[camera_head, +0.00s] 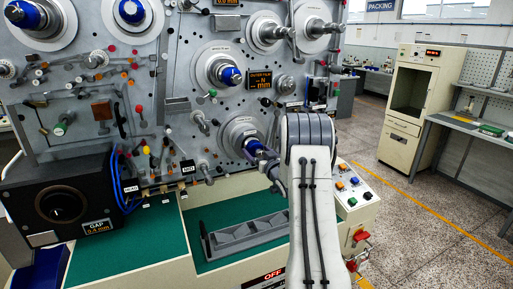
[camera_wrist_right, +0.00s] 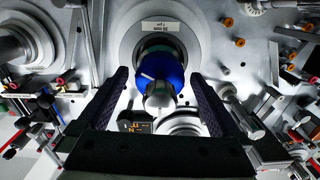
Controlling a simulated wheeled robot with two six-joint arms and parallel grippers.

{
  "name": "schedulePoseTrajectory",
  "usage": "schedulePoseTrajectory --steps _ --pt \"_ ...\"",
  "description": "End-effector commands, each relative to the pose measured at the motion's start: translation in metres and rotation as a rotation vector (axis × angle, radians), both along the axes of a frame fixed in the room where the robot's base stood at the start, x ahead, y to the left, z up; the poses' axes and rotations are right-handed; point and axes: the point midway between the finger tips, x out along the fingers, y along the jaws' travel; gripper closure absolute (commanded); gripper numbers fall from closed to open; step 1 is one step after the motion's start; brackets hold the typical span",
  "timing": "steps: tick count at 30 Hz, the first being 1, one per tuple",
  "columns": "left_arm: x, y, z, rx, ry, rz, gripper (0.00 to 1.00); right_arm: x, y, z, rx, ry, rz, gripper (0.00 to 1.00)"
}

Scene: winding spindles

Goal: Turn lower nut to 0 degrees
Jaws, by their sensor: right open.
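The lower nut (camera_head: 252,146) is blue and sits on the lowest spindle of the panel, in front of a round silver flange (camera_head: 236,131). In the right wrist view the blue nut (camera_wrist_right: 176,68) is near the middle, with a rounded metal end (camera_wrist_right: 160,97) towards the camera and a small pale mark on its left side. My right gripper (camera_head: 265,159) is at this spindle; its two dark fingers (camera_wrist_right: 159,74) are open, one on each side of the nut, with visible gaps. The arm hides part of the spindle's right side in the head view. My left gripper is not in view.
Another blue-nut spindle (camera_head: 228,75) stands above, next to a lit display (camera_head: 259,80). Pegs and rollers crowd the panel to the left. A grey rack (camera_head: 245,235) lies on the green bench top (camera_head: 215,212) below. A button box (camera_head: 354,187) is to the right.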

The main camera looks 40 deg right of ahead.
Motion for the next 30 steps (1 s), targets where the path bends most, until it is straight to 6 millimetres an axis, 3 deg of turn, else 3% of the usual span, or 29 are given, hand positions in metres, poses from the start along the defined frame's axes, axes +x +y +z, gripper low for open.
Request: schedulePoseTrajectory --steps 11,12,18,25,30 --pt "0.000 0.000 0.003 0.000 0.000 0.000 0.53 0.008 -0.002 -0.001 0.000 0.001 -0.001 0.00" --pt "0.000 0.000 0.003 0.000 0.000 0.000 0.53 0.008 -0.002 -0.001 0.000 0.001 -0.001 0.04" --pt "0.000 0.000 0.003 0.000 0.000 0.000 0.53 0.008 -0.002 0.000 0.000 0.001 -0.001 0.80" --pt "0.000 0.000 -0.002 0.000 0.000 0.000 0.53 0.008 -0.002 -0.002 -0.016 0.004 -0.001 0.83" --pt "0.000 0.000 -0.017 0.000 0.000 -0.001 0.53 0.007 -0.002 -0.004 -0.073 0.016 -0.001 0.83"
